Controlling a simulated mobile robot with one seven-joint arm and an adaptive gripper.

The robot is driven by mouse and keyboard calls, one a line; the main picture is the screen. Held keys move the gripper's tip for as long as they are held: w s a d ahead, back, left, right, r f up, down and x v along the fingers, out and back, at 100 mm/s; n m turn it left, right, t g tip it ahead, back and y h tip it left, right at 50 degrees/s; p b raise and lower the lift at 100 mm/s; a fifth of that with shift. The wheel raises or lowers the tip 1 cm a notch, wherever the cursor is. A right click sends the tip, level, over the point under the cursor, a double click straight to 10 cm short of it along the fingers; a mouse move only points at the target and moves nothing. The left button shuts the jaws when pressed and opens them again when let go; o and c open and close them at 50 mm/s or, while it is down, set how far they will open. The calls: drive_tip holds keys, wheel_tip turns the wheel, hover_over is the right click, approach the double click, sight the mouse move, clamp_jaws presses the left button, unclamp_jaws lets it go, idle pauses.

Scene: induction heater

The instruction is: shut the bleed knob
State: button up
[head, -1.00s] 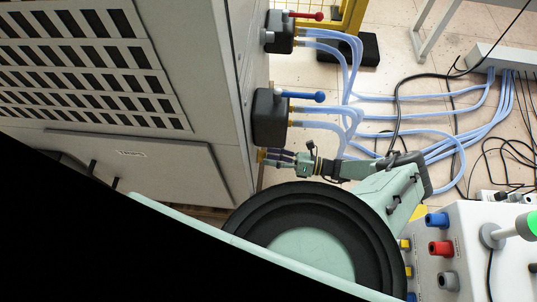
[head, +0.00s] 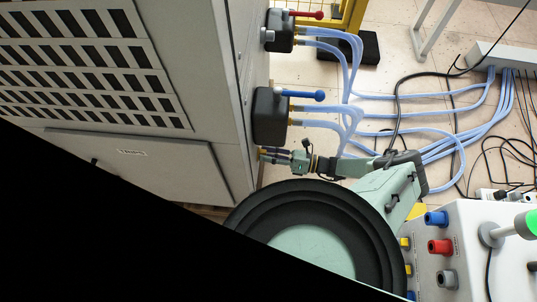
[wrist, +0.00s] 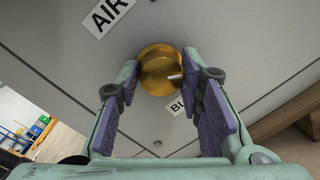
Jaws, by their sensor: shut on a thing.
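The bleed knob (wrist: 158,66) is a round brass knob on the grey cabinet face, in the upper middle of the wrist view. It has a small pale mark near its right side. My gripper (wrist: 161,78) has its two purple-padded fingers on either side of the knob, shut on it. In the head view my gripper (head: 270,155) reaches left to the lower right side of the cabinet (head: 238,120). There the knob is small and mostly hidden by the fingers.
A label reading AIR (wrist: 108,15) and a partly hidden label (wrist: 178,105) are beside the knob. Above my gripper in the head view are a blue-handled valve (head: 304,95), a red-handled valve (head: 305,14) and blue hoses (head: 352,125). A control panel (head: 470,265) stands lower right.

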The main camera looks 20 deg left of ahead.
drive_tip(key=shift+c, duration=1.3)
drive_tip(key=n+g+b, duration=0.1)
drive_tip(key=n+b, duration=0.1)
drive_tip(key=n, duration=0.6)
drive_tip(key=n+g+b, duration=0.1)
drive_tip(key=n, duration=0.8)
drive_tip(key=n+g+b, duration=0.1)
drive_tip(key=n+b, duration=0.1)
drive_tip(key=n, duration=0.6)
drive_tip(key=shift+w+f+n+b, duration=0.1)
drive_tip(key=shift+f+n+b, duration=0.1)
drive_tip(key=shift+n+b, duration=0.2)
drive_tip(key=o, duration=1.2)
drive_tip(key=shift+c, duration=0.2)
